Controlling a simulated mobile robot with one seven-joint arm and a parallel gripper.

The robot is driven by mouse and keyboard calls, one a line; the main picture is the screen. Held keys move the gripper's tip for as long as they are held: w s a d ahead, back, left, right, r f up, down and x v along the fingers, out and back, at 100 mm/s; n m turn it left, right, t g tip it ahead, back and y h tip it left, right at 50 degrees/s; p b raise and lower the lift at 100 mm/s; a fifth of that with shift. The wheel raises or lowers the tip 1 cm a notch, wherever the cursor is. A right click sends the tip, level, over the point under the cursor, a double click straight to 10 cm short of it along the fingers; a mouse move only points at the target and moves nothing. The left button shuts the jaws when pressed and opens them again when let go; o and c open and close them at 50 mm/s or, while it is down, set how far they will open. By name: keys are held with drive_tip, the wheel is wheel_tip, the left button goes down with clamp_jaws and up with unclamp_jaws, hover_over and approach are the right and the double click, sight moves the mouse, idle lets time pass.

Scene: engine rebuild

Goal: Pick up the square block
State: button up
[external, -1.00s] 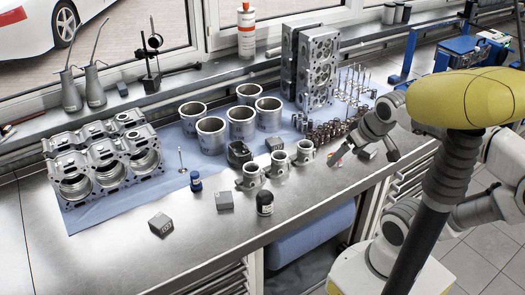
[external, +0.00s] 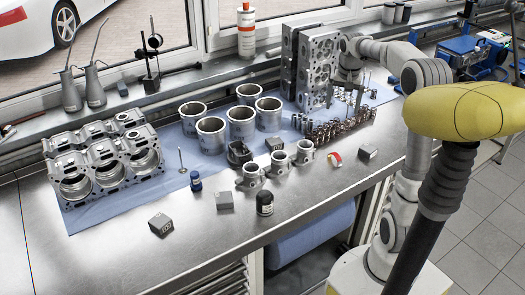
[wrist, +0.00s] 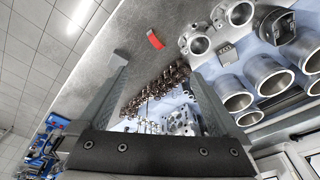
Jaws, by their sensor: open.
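Several small grey blocks stand on the bench, and I cannot tell which one is meant by the square block. One block (external: 161,224) is at the front left, one (external: 224,201) near the middle, one (external: 274,144) on the blue cloth behind the pistons, and one (external: 367,152) at the right. My gripper (external: 348,92) is above the valves and springs by the cylinder head, away from the blocks. In the wrist view my gripper (wrist: 158,70) is open with nothing held between the fingers. A grey block (wrist: 227,51) shows right of it.
Cylinder liners (external: 241,123) and an upright cylinder head (external: 312,68) are behind.

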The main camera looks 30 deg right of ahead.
drive_tip(key=w+d+f+m, duration=0.1)
drive_tip(key=d+f+m, duration=0.2)
drive_tip(key=d, duration=0.6)
drive_tip(key=m+g+y, duration=0.1)
drive_tip(key=m+g, duration=0.1)
drive_tip(key=m, duration=0.1)
hover_over(369, 148)
drive_tip(key=f, duration=1.6)
drive_tip(key=shift+s+d+f+b, duration=0.2)
drive_tip(key=shift+f+b, duration=0.15)
drive_tip(key=shift+f, duration=0.05)
drive_tip(key=shift+w+a+f, duration=0.1)
drive_tip(key=shift+w+f, duration=0.05)
drive_tip(key=shift+f, duration=1.25)
drive_tip(key=shift+w+a+f, duration=0.1)
drive_tip(key=shift+w+f, duration=0.05)
drive_tip(key=shift+f, duration=1.25)
drive_tip(key=shift+r, duration=0.1)
clamp_jaws()
